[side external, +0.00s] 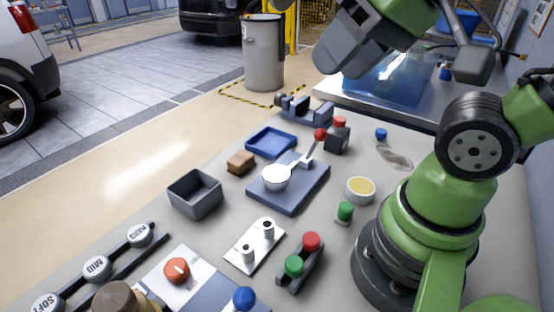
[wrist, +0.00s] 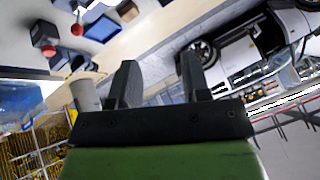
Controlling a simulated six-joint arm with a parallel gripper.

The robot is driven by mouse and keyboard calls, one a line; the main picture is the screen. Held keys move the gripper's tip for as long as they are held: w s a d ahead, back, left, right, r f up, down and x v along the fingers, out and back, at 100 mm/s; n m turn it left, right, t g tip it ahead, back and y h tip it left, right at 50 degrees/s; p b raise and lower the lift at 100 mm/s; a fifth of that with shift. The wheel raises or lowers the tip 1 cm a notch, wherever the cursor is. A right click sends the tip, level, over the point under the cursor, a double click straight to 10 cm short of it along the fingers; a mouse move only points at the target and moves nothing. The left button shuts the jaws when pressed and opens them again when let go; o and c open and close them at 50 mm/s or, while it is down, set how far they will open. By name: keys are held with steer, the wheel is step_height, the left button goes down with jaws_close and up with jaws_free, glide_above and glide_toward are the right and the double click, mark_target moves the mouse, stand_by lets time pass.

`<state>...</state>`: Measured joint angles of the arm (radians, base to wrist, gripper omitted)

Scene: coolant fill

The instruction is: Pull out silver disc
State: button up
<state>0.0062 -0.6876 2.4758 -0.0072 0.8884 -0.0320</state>
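A bright silver-white disc (side external: 276,177) sits on a blue-grey square block (side external: 296,200) in the middle of the table. A lever with a red ball knob (side external: 320,134) rises beside it on the same block. A second flat, shiny, silvery round piece (side external: 395,156) lies at the back right by a blue knob; I cannot tell exactly what it is. My gripper (wrist: 160,82) shows in the wrist view with its two dark fingers apart and nothing between them. It is well away from the discs. Its fingers cannot be made out in the side view.
Around the block stand a blue tray (side external: 271,143), a brown block (side external: 241,162), a grey open box (side external: 195,193), a yellow-filled cup (side external: 360,190) and a red-and-green button unit (side external: 301,263). A grey drum (side external: 263,60) stands beyond the table.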

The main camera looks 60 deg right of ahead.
steer(key=o, duration=0.7)
steer(key=shift+n+g+h, duration=0.3)
steer(key=shift+n+g, duration=0.5)
steer(key=w, duration=0.1)
steer(key=w+f, duration=0.1)
steer(key=w+d, duration=0.1)
steer(key=w, duration=0.1)
steer(key=shift+d+f, duration=0.1)
steer(key=shift+f, duration=0.2)
steer(key=shift+o, duration=0.7)
steer(key=shift+n+g+h, duration=0.3)
steer(key=shift+n+g, duration=0.5)
steer(key=shift+n, duration=0.1)
steer(key=w+f, duration=0.1)
steer(key=w+d+f, duration=0.1)
steer(key=w+f, duration=0.1)
steer(key=w, duration=0.1)
steer(key=shift+w+d+f, duration=0.1)
steer(key=shift+d+f, duration=0.1)
steer(key=shift+d, duration=0.1)
steer(key=n+g, duration=0.4)
steer(key=n, duration=0.1)
glide_toward(276, 173)
steer(key=shift+a+f+h, duration=0.2)
steer(key=shift+f+h, duration=0.1)
steer(key=shift+f, duration=0.3)
step_height(276, 173, down, 9)
steer(key=shift+f, duration=0.1)
